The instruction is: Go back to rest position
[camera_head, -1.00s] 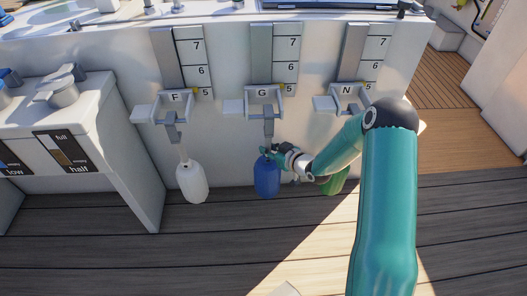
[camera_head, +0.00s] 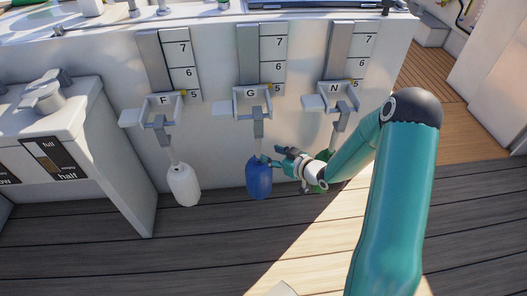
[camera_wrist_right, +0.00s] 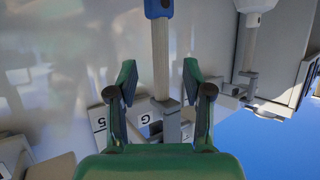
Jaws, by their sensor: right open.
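My right gripper (camera_head: 271,157) is open, just right of the top of a blue float (camera_head: 259,180) that hangs under the lever marked G (camera_head: 251,104). In the right wrist view, which is upside down, the open fingers (camera_wrist_right: 159,70) stand on either side of the float's thin stem (camera_wrist_right: 160,50) in the picture. They do not close on it. A bit of the blue float (camera_wrist_right: 158,8) shows at the top edge there. My left gripper is not in view.
A white float (camera_head: 183,186) hangs under F at the left. A green float (camera_head: 323,160) under N is mostly hidden behind my right arm. The white wall with number scales (camera_head: 272,60) is close ahead. A grey cabinet (camera_head: 110,150) stands left. The wooden floor (camera_head: 200,255) is clear.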

